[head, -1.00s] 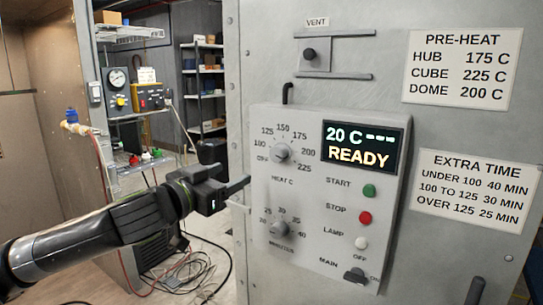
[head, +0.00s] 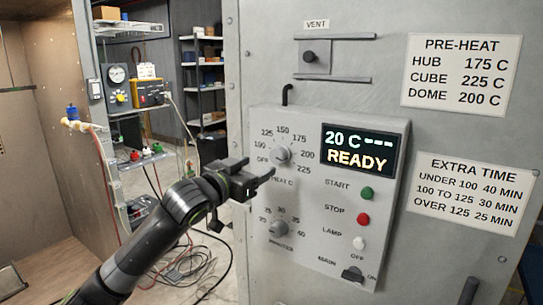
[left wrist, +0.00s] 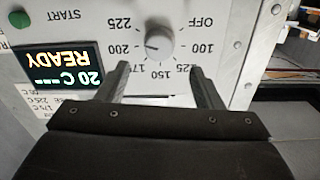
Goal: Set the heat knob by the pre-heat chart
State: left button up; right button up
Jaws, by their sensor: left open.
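The heat knob (head: 281,156) is a round grey dial on the oven's control panel, with marks from OFF to 225. In the left wrist view, upside down, the heat knob (left wrist: 159,45) has a dark mark that appears to face 200. The pre-heat chart (head: 461,72) reads HUB 175 C, CUBE 225 C, DOME 200 C. My left gripper (head: 257,168) is open in front of the knob, partly covering the HEAT C label. Its fingers also show in the left wrist view (left wrist: 158,72), apart and empty, short of the knob. My right gripper is not in view.
The display (head: 358,150) reads 20 C and READY. The minutes knob (head: 279,228) sits below the heat knob. The start (head: 367,193), stop (head: 363,219) and lamp (head: 358,243) buttons and main switch (head: 353,273) are to the right. A vent slider (head: 310,57) is above.

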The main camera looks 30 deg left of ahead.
aim_at(275, 157)
pick_arm(q)
jog(key=w, duration=0.2)
jog(key=w+p, duration=0.1)
jog(key=w, duration=0.1)
jog(key=w+d+p, duration=0.1)
jog(key=w, duration=0.2)
jog(key=shift+w, duration=0.1)
jog(key=c, duration=1)
